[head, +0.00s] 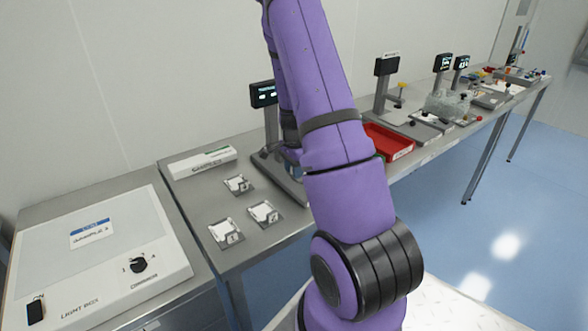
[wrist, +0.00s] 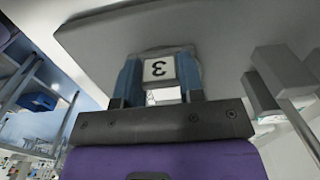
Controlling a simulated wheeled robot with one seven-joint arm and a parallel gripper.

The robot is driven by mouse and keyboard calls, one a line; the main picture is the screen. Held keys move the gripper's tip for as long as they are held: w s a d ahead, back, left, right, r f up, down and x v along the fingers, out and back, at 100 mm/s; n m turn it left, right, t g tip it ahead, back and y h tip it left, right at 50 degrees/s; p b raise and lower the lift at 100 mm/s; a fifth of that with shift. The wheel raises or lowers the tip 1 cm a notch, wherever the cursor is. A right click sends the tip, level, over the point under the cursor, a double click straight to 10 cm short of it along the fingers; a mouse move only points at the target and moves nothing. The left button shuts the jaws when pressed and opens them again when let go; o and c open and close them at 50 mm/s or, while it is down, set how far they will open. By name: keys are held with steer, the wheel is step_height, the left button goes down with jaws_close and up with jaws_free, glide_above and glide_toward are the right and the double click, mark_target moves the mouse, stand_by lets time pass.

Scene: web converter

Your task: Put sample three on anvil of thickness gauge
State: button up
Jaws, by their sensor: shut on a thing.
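My gripper (wrist: 160,64) is shut on sample three (wrist: 159,70), a small white piece marked "3" that appears upside down between the blue fingers in the wrist view. A broad grey body (wrist: 225,35) lies just beyond the fingertips; whether the sample touches it I cannot tell. In the head view the thickness gauge shows its dark display (head: 263,94) and part of its grey base (head: 269,166). My purple arm hides the anvil, most of my gripper and the sample there.
Three other samples lie on the bench, at the back (head: 238,184), right (head: 264,213) and front left (head: 226,233). A white box (head: 202,161) stands behind them. A light box (head: 100,250) is at left; a red tray (head: 388,141) lies right of my arm.

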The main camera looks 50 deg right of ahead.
steer(key=o, duration=0.9)
steer(key=shift+f, duration=0.1)
step_height(320, 180, up, 12)
steer(key=a+r+n+t, duration=0.2)
steer(key=a+r+n, duration=0.3)
steer(key=a+r, duration=0.45)
steer(key=s+a+r+n+t, duration=0.1)
steer(key=s+a+r+n, duration=0.3)
steer(key=s+a+n, duration=0.1)
steer(key=s+a+r+n+t, duration=0.1)
steer(key=s+a+r+n, duration=0.3)
steer(key=s+a, duration=0.3)
steer(key=s+a+r+n+t, duration=0.1)
steer(key=s+a+r+n, duration=0.4)
steer(key=a, duration=0.4)
steer(key=shift+s+a+r+n, duration=0.1)
steer(key=shift+s+a+n, duration=0.1)
steer(key=shift+s+n, duration=0.7)
steer(key=shift+w, duration=0.1)
